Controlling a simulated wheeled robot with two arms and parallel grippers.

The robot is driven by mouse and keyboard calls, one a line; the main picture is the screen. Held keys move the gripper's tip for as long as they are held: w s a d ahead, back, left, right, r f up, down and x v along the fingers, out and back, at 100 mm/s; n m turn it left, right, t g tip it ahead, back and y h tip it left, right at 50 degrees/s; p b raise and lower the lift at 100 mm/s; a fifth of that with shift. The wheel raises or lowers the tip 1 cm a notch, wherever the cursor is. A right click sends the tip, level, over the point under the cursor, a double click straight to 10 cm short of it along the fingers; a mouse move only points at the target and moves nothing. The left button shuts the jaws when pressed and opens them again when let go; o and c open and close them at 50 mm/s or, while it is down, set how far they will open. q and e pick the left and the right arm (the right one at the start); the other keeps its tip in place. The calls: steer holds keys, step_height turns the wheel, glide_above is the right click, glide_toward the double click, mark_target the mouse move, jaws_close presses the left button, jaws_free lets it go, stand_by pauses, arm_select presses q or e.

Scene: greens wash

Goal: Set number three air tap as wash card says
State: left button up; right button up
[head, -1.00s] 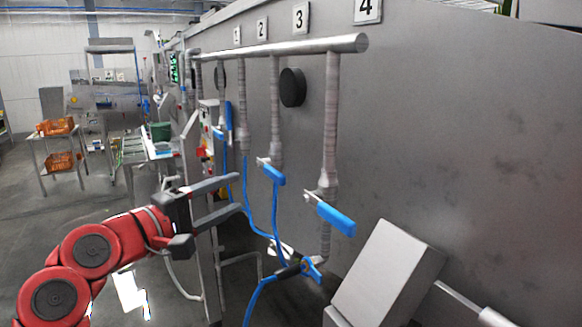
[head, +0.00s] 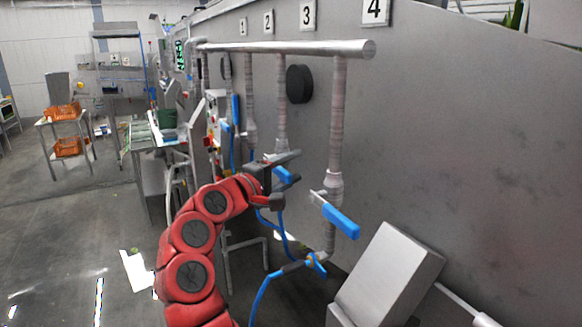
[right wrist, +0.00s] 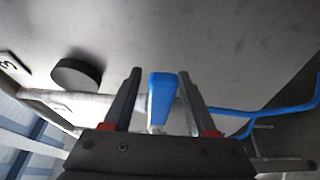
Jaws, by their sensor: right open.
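The number three air tap has a blue lever handle (head: 284,175) on the pipe drop below the number 3 plate (head: 307,14). My right gripper (head: 290,168) is at that handle and partly hides it in the head view. In the right wrist view the blue handle (right wrist: 162,98) stands between the two open fingers, with a gap showing on the left side; contact on the right side is unclear. The handle lies across its pipe rather than along it. No readable wash card shows. My left gripper is not in view.
The number four tap's blue handle (head: 341,221) slants out just right of my gripper. Another blue handle (head: 236,113) stands upright farther left. A blue hose (head: 262,292) hangs below. A grey box (head: 392,265) stands at lower right. A dark round knob (head: 299,84) sticks out from the wall.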

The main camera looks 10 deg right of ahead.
jaws_close()
stand_by(1.4)
